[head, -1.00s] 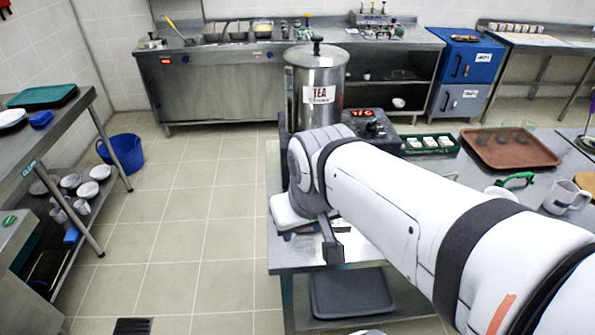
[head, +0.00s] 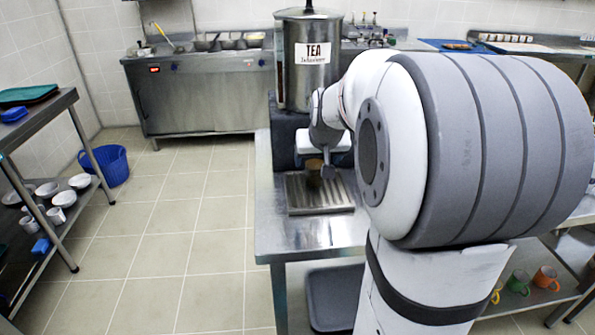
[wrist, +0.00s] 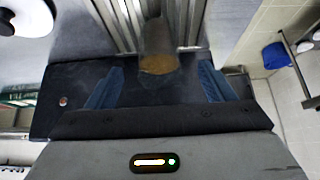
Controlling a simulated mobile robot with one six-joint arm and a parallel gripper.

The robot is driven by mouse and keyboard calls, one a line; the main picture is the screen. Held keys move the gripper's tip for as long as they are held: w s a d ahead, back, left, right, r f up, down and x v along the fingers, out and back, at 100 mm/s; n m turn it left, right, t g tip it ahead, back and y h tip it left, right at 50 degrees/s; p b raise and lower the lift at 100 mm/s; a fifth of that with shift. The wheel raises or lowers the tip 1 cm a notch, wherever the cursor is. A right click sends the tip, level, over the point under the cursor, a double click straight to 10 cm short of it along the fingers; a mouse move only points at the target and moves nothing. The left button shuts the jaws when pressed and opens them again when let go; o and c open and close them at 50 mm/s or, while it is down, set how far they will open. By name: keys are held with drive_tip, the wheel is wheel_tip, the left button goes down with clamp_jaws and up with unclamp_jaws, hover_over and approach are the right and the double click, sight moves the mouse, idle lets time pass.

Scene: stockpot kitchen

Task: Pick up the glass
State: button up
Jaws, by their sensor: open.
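The glass (wrist: 158,45) is a clear tumbler with something brown showing at its near end in the wrist view. It stands on the ribbed drip tray (head: 318,203) below the tea urn; in the head view the glass (head: 313,172) is small and partly hidden by my gripper (head: 322,163). In the wrist view my gripper (wrist: 162,68) is open, with one blue-grey finger on each side of the glass. Gaps show between the glass and both fingers. The glass lies between the fingertips, towards their far end.
The steel tea urn (head: 308,75) stands just behind the tray. The steel table (head: 295,240) has clear surface in front of the tray. A shelf rack with bowls and mugs (head: 65,198) stands at the left, with a blue bucket (head: 115,165) on the floor. My arm hides the right side.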

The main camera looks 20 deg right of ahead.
sight(315, 168)
drive_tip(key=x, duration=0.7)
drive_tip(key=shift+d, duration=0.1)
drive_tip(key=shift+c, duration=0.5)
drive_tip(key=shift+r, duration=0.1)
drive_tip(key=c, duration=1.2)
drive_tip(key=shift+o, duration=0.2)
